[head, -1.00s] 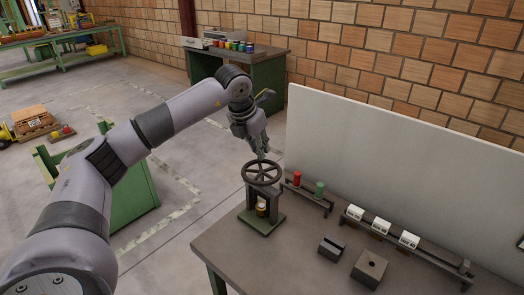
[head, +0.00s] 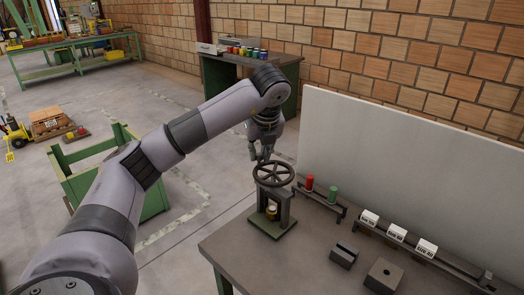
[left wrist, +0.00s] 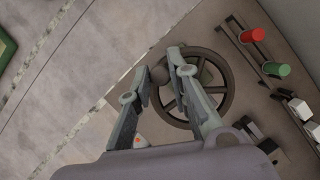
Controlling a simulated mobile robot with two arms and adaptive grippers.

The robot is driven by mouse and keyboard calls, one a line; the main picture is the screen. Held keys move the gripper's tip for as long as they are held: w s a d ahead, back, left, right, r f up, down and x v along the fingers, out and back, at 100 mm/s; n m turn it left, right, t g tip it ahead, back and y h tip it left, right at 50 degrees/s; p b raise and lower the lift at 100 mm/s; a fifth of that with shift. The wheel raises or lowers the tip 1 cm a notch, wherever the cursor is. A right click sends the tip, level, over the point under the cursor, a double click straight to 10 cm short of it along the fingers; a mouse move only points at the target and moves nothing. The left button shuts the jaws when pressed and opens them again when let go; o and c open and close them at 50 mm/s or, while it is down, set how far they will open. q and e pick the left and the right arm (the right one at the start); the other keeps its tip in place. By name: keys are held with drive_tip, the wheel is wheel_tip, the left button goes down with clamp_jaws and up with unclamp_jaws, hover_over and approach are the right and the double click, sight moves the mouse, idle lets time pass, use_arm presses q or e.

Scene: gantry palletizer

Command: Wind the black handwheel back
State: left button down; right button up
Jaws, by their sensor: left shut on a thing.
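The black handwheel (head: 274,174) lies flat on top of a dark press-like stand (head: 284,210) with a green base, at the table's left corner. My left gripper (head: 260,157) points down at the wheel's far left rim. In the left wrist view the wheel (left wrist: 222,105) shows spokes and a hub partly hidden by a finger. There my left gripper (left wrist: 160,72) is shut on a dark round knob (left wrist: 158,76) at the rim. A small yellow-banded part (head: 271,212) sits inside the stand. My right gripper is not in view.
On the table (head: 310,262), a rack holds a red cylinder (head: 309,183) and a green cylinder (head: 332,194). White labelled blocks (head: 397,232) stand on a rail before a pale panel (head: 400,170). Two dark blocks sit in front. Floor left of the table is open, beside a green bin (head: 110,165).

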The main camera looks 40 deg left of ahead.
use_arm(q)
drive_tip(key=n+p, duration=0.1)
drive_tip(key=n+g+p, duration=0.1)
drive_tip(key=shift+s+d+r+n, duration=0.15)
drive_tip(key=shift+s+r+n, duration=0.15)
drive_tip(key=shift+s, duration=0.1)
drive_tip(key=shift+s+d+f+n+g+p, duration=0.1)
drive_tip(key=shift+s+n+g+p, duration=0.1)
drive_tip(key=shift+n+p, duration=0.3)
drive_tip(key=shift+s+d+n+g+p, duration=0.1)
drive_tip(key=shift+n+g+p, duration=0.1)
drive_tip(key=shift+n+p, duration=0.25)
drive_tip(key=shift+s+d+f+n+y+p, duration=0.1)
drive_tip(key=shift+f+n+y+p, duration=0.05)
drive_tip(key=shift+n+y+p, duration=0.3)
drive_tip(key=c, duration=1.5)
unclamp_jaws()
